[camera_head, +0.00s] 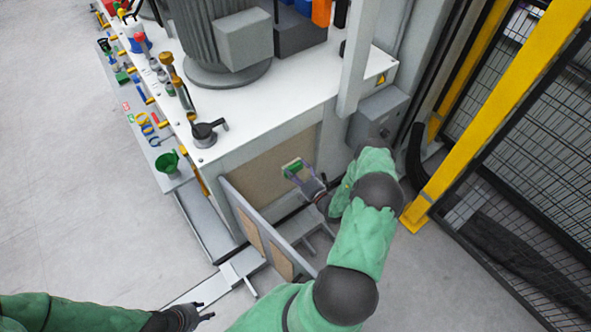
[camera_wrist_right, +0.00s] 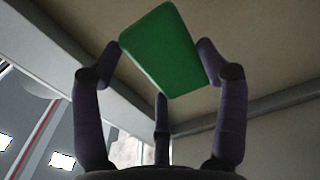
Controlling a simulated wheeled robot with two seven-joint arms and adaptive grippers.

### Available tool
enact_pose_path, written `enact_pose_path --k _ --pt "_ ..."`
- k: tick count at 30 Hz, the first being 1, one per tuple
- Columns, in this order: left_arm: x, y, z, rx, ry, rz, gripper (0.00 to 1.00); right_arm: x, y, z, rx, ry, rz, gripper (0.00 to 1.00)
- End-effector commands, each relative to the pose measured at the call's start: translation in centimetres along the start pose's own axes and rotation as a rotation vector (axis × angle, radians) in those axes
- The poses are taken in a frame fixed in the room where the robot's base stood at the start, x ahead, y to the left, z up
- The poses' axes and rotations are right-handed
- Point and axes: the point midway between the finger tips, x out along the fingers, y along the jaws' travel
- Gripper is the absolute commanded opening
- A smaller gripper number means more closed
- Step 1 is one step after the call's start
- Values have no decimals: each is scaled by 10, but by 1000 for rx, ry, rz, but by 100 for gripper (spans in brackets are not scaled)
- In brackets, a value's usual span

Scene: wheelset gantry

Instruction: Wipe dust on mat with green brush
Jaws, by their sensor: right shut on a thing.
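The green brush (camera_head: 292,166) is in my right gripper (camera_head: 299,174), in front of the cabinet's side. In the right wrist view the brush shows as a green block (camera_wrist_right: 165,48) between the dark fingers, which are shut on it. A tan panel (camera_head: 258,177), which looks like the mat, is set in the cabinet's side behind the brush. I cannot tell whether the brush touches it, and I cannot make out dust. My left gripper (camera_head: 205,311) is at the bottom, over the floor, empty, with its fingertips apart.
A grey upright panel with tan insets (camera_head: 250,228) stands left of my right forearm. The white machine top (camera_head: 270,105) carries a large grey motor (camera_head: 222,45). A tool shelf (camera_head: 148,125) runs along the left. A yellow post (camera_head: 500,110) and mesh fence stand at right.

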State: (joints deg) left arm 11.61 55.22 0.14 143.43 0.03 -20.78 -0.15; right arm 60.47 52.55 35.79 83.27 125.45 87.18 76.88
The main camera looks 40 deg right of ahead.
Motion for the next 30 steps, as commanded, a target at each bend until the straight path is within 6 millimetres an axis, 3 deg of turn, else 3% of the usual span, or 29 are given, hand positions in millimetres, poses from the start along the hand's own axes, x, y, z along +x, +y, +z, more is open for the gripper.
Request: enact_pose_path --k 7,18,30 --pt "-1 0 0 0 0 0 40 -4 0 0 1 -1 -1 48" --pt "-6 2 0 0 0 0 40 -30 0 0 1 0 0 48" --pt "-5 2 0 0 0 0 40 -30 0 0 0 0 0 48"
